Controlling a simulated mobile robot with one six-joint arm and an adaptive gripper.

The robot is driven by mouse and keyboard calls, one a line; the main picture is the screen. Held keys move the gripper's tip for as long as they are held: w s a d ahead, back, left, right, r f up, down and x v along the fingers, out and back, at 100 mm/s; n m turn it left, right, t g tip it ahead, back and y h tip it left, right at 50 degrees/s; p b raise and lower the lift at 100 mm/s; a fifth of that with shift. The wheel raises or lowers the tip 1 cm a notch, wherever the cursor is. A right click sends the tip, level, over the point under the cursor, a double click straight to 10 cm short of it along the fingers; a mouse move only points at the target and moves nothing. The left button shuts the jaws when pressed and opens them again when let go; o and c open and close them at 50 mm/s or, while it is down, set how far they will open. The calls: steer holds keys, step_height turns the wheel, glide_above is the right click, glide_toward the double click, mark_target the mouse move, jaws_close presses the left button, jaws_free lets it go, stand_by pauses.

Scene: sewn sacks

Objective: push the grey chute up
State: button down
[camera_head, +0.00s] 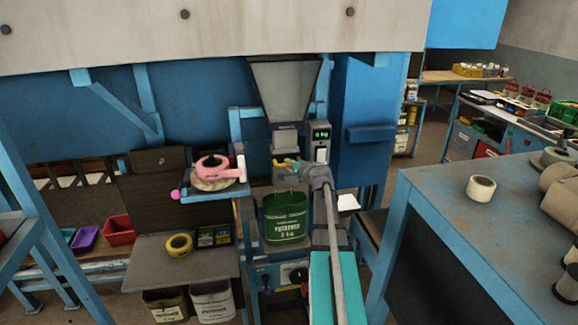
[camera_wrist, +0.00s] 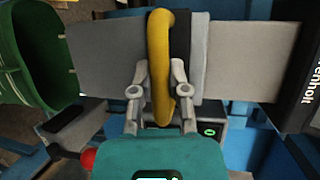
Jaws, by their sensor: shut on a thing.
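The grey chute (camera_head: 285,141) hangs under a wide grey hopper (camera_head: 285,88) at the centre of the head view. In the wrist view the chute (camera_wrist: 102,58) lies sideways, its left end at the mouth of the green sack (camera_wrist: 30,55). A yellow handle (camera_wrist: 160,60) stands across the chute. My gripper (camera_wrist: 158,75) is shut on this handle, one finger on each side. In the head view my gripper (camera_head: 300,170) is small and partly hides the handle. The green sack (camera_head: 285,218) hangs upright and open below the chute.
A display box (camera_head: 321,136) stands right of the chute. A shelf (camera_head: 212,190) with a pink tape dispenser (camera_head: 209,166) is at its left. A grey-topped bench (camera_head: 440,215) with a white roll (camera_head: 481,188) stands at the right. More sacks (camera_head: 210,300) are low at the left.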

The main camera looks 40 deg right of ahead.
step_height(320, 180, up, 8)
steer(key=p, duration=0.6)
steer(key=shift+p, duration=0.35)
steer(key=shift+w+d, duration=0.1)
steer(key=c, duration=0.6)
jaws_free()
steer(key=shift+r, duration=0.1)
steer(key=shift+f, duration=0.3)
